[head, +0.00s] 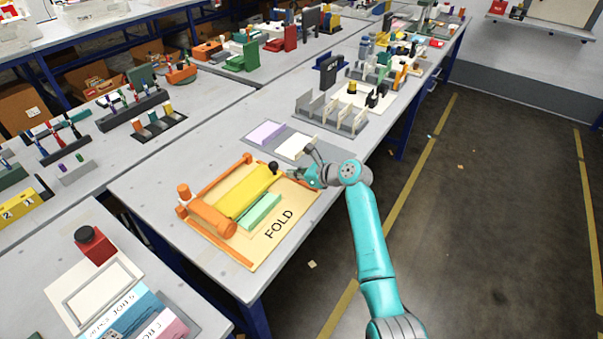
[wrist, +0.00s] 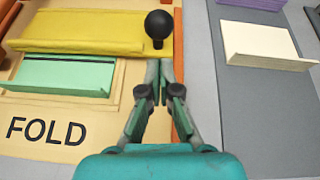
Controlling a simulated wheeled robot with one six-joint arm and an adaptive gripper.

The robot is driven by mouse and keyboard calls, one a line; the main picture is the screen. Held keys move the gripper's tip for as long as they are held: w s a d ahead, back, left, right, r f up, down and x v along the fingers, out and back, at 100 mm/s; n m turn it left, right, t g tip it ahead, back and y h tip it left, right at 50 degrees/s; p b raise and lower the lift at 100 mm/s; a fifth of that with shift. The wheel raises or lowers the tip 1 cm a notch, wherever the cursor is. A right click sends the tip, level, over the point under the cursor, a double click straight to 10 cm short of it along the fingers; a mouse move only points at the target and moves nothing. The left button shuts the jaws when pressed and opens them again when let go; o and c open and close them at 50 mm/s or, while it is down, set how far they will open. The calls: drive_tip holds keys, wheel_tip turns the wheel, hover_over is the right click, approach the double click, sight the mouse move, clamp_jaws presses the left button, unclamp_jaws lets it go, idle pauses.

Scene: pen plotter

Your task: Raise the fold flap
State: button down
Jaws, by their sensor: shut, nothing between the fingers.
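The fold station is a tan board (head: 262,245) marked FOLD. On it lies a yellow flap (head: 242,191), wide and flat-looking, with a black ball knob (head: 273,167) at its far right end. The flap (wrist: 80,33) and knob (wrist: 158,25) also show in the wrist view. A green piece (head: 259,212) lies beside the flap, toward the FOLD lettering. My gripper (head: 294,176) is shut and empty, close to the knob. In the wrist view its fingertips (wrist: 160,68) are just below the knob; I cannot tell whether they touch it.
An orange roller (head: 212,218) and orange rails edge the board. A grey mat with a lilac block (head: 265,133) and a cream block (head: 293,146) lies beyond. A grey slotted rack (head: 332,112) stands farther back. The aisle floor at right is mostly clear.

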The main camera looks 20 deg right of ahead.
sight(277, 173)
drive_tip(key=shift+x, duration=2.05)
